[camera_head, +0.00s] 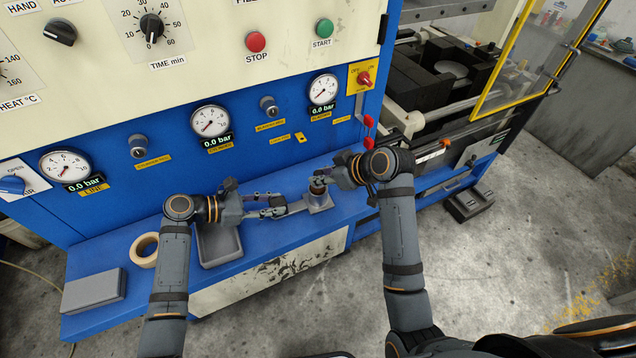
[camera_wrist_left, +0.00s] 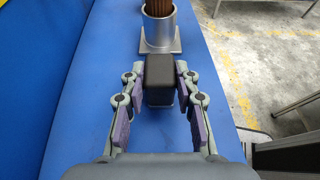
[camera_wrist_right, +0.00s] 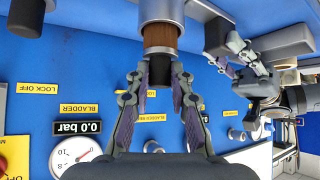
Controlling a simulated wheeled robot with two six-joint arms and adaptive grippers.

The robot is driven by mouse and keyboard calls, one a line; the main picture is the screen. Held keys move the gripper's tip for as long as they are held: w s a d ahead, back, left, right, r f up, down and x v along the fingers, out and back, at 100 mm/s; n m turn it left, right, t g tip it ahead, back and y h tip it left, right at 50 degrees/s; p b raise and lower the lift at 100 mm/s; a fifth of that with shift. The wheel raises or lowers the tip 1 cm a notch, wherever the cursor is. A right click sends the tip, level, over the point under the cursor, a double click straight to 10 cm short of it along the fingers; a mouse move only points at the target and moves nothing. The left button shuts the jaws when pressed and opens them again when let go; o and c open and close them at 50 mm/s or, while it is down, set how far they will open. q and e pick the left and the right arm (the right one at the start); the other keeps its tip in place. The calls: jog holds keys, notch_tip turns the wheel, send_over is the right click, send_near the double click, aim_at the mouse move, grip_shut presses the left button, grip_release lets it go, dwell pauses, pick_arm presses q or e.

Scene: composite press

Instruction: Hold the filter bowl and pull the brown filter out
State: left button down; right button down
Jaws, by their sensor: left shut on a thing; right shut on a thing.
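The filter bowl (camera_head: 319,204) is a silver metal cup on a square plate on the blue bench. In the left wrist view the bowl (camera_wrist_left: 160,35) stands upright. The brown filter (camera_wrist_right: 160,38) shows as a band between the bowl's rim and a dark knob (camera_wrist_right: 160,70); its lower part is hidden in the bowl. It also shows above the rim in the left wrist view (camera_wrist_left: 158,8). My right gripper (camera_head: 322,181) is shut on the knob. My left gripper (camera_head: 287,206) is shut on a dark block (camera_wrist_left: 160,78) beside the bowl's plate; I cannot tell whether they are joined.
A grey tray (camera_head: 221,262), a tape roll (camera_head: 144,250) and a grey box (camera_head: 93,290) lie to the left on the bench. The blue panel with gauges (camera_head: 210,122) rises close behind. The bench's front edge is near the bowl.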

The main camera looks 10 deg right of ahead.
jog(key=shift+r, duration=2.95)
pick_arm(q)
jog(key=c, duration=0.9)
grip_release()
jog(key=v, duration=1.1)
jog(key=shift+f, duration=0.15)
jog(key=shift+s+a+r, duration=0.15)
jog(key=shift+a+r, duration=0.15)
jog(key=shift+a, duration=0.2)
jog(key=shift+d+f, duration=0.1)
pick_arm(e)
jog(key=shift+f, duration=0.1)
